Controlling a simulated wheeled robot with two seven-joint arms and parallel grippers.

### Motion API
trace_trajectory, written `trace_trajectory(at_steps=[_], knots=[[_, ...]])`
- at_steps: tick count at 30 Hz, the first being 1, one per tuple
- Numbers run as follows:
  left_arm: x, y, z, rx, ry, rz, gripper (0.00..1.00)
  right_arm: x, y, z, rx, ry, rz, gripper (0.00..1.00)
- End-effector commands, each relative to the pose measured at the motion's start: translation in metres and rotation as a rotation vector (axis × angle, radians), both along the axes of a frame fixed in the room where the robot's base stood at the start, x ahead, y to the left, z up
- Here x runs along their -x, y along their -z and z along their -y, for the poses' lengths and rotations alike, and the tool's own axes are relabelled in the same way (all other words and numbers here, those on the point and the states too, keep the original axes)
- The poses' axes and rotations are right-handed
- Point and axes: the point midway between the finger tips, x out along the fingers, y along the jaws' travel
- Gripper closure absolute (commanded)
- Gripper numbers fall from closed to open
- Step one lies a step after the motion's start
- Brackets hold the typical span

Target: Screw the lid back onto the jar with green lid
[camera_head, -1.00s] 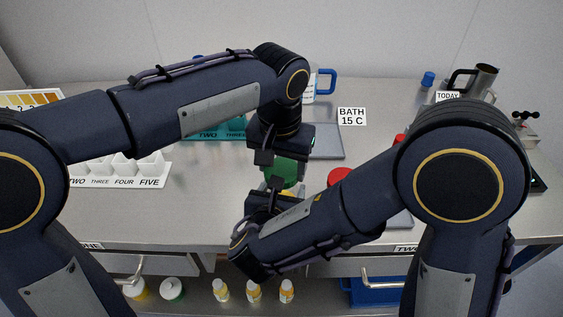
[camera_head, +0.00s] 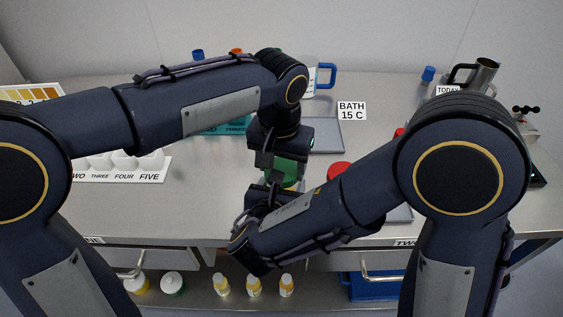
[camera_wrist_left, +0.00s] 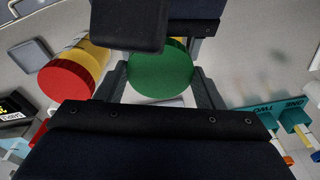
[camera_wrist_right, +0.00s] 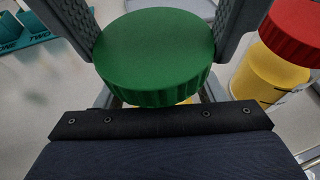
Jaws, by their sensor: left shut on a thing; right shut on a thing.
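The green lid (camera_head: 287,175) is near the middle of the bench, partly hidden by my grippers. My left gripper (camera_head: 279,166) comes down from above and is shut on the lid; the lid shows between its fingers in the left wrist view (camera_wrist_left: 160,68). My right gripper (camera_head: 272,190) reaches in low from the front and is shut on the jar. In the right wrist view the lid (camera_wrist_right: 155,50) hides most of the jar, with only a sliver of yellow jar (camera_wrist_right: 185,102) below it. The lid looks level over the jar; I cannot tell how far it is threaded.
A second yellow jar (camera_wrist_right: 268,85) with a red lid (camera_head: 340,170) stands close to the right. A white labelled rack (camera_head: 120,172) is at left and a teal rack (camera_head: 222,129) behind. A grey bath plate (camera_head: 327,136) lies behind the grippers. The bench's front middle is clear.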

Motion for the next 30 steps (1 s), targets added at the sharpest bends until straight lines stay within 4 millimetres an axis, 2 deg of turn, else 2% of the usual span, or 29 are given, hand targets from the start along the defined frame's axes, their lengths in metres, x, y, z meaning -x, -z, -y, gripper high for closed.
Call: trace_trajectory(at_steps=[5, 6, 8, 9, 11, 12, 30], knots=[[0.002, 0.008, -0.001, -0.008, 0.000, -0.010, 0.67, 0.000, -0.001, 0.000, -0.001, -0.001, 0.002, 0.78], [0.002, 0.009, -0.001, -0.008, 0.001, -0.011, 0.71, 0.000, -0.001, 0.000, -0.001, -0.001, 0.002, 0.78], [0.002, 0.010, -0.001, -0.009, 0.000, -0.012, 0.71, 0.000, -0.001, 0.000, 0.000, 0.000, 0.002, 0.78], [0.002, 0.011, -0.001, -0.009, -0.001, -0.012, 0.76, 0.000, -0.001, 0.000, -0.002, 0.000, 0.003, 0.78], [0.002, 0.013, -0.001, -0.010, -0.001, -0.013, 0.76, 0.000, -0.001, 0.000, -0.001, 0.001, 0.003, 0.78], [0.002, 0.014, -0.001, -0.010, -0.001, -0.013, 0.81, 0.000, -0.001, 0.000, -0.001, 0.001, 0.003, 0.78], [0.003, 0.020, -0.002, -0.012, -0.001, -0.017, 0.81, -0.001, -0.001, 0.000, -0.003, 0.002, 0.005, 0.78]])
